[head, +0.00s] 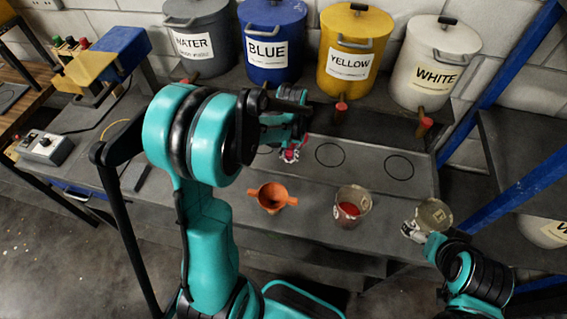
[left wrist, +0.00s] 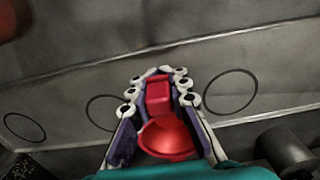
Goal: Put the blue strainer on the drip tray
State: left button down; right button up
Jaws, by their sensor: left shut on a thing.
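No blue strainer shows. My left gripper (head: 290,150) is over the drip tray (head: 365,161), partly hidden by its own arm. In the left wrist view its fingers (left wrist: 158,92) are shut on a small red cup-shaped thing (left wrist: 168,137) with a block-like tab, which looks like a strainer. The tray, with drawn circles, lies beyond it in that view (left wrist: 165,75). An orange two-eared strainer (head: 272,198) sits on the bench in front of the tray. My right gripper (head: 412,232) is at a labelled cup (head: 434,213); I cannot tell whether it grips it.
Water (head: 199,40), blue (head: 270,45), yellow (head: 352,45) and white (head: 434,65) drums with taps stand behind the tray. A cup with red liquid (head: 351,206) stands on the bench. A grey switch box (head: 43,148) is at left. The bench's left front is mostly clear.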

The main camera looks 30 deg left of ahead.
aim_at(283, 169)
pick_arm(q)
jog(key=shift+a+f, duration=0.55)
jog(key=shift+a, duration=0.25)
jog(key=shift+a+f, duration=0.3)
jog(key=shift+a, duration=0.2)
jog(key=shift+f+b, duration=0.7)
jog(key=shift+f, duration=1.3)
jog(key=shift+f, duration=0.1)
jog(key=c, duration=1.4)
grip_release()
jog(key=shift+c, duration=0.2)
